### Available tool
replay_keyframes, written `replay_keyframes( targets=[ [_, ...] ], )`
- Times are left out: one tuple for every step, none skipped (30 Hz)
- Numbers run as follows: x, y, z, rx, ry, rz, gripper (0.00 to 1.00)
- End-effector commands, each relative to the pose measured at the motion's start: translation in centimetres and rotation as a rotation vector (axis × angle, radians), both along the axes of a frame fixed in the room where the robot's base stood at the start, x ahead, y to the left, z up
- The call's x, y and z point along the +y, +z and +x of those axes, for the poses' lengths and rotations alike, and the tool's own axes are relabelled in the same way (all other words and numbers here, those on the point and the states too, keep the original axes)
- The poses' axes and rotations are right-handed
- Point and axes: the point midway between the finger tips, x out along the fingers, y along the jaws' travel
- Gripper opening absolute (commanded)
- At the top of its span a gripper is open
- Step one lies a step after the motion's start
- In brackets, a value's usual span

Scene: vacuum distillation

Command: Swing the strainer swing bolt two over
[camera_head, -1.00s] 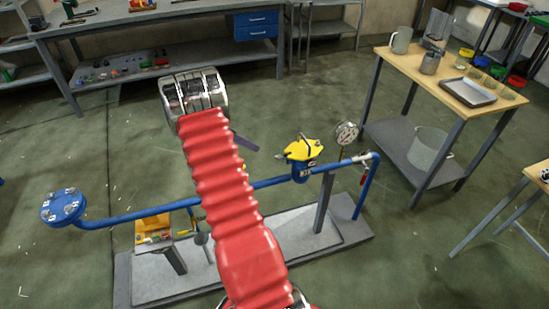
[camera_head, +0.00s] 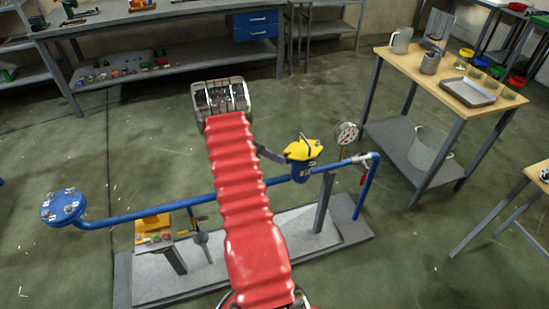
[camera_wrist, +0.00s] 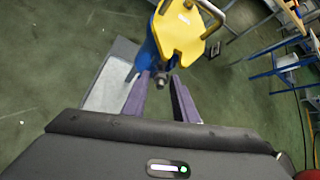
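The strainer has a blue body (camera_head: 301,174) and a yellow lid (camera_head: 304,149) with a handle; the lid (camera_wrist: 188,34) is also in the wrist view. A small grey swing bolt (camera_wrist: 161,83) with a nut shows at the strainer's near side in the wrist view. I cannot tell whether it is swing bolt two. My gripper (camera_wrist: 160,88) has two purple fingers standing apart, one on either side of the bolt in that view. Contact cannot be made out.
The blue pipe (camera_head: 150,212) runs from a bolted flange (camera_head: 63,206) to the strainer. A pressure gauge (camera_head: 346,133) stands right of it. A wooden-topped table (camera_head: 452,78) is at right.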

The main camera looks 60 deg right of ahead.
Motion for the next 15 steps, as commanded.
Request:
replay_keyframes(
  targets=[
    [-0.03, -0.05, -0.04, 0.0, 0.0, 0.0, 0.26],
    [-0.04, -0.05, -0.05, 0.0, 0.0, 0.0, 0.26],
    [-0.04, -0.04, -0.04, 0.0, 0.0, 0.0, 0.26],
    [-0.04, -0.04, -0.03, 0.0, 0.0, 0.0, 0.26],
    [-0.03, -0.03, -0.04, 0.0, 0.0, 0.0, 0.26],
    [-0.03, -0.03, -0.04, 0.0, 0.0, 0.0, 0.26],
    [-0.03, -0.03, -0.03, 0.0, 0.0, 0.0, 0.26],
    [-0.03, -0.03, -0.03, 0.0, 0.0, 0.0, 0.25],
    [-0.04, -0.02, -0.03, 0.0, 0.0, 0.0, 0.22],
    [-0.03, -0.01, -0.03, 0.0, 0.0, 0.0, 0.2],
    [-0.03, -0.01, -0.03, 0.0, 0.0, 0.0, 0.17],
    [-0.03, -0.01, -0.03, 0.0, 0.0, 0.0, 0.15],
    [-0.03, -0.01, -0.03, 0.0, 0.0, 0.0, 0.13],
    [-0.05, -0.01, -0.02, 0.0, 0.0, 0.0, 0.1],
    [-0.05, -0.01, -0.02, 0.0, 0.0, 0.0, 0.08]
  ],
)
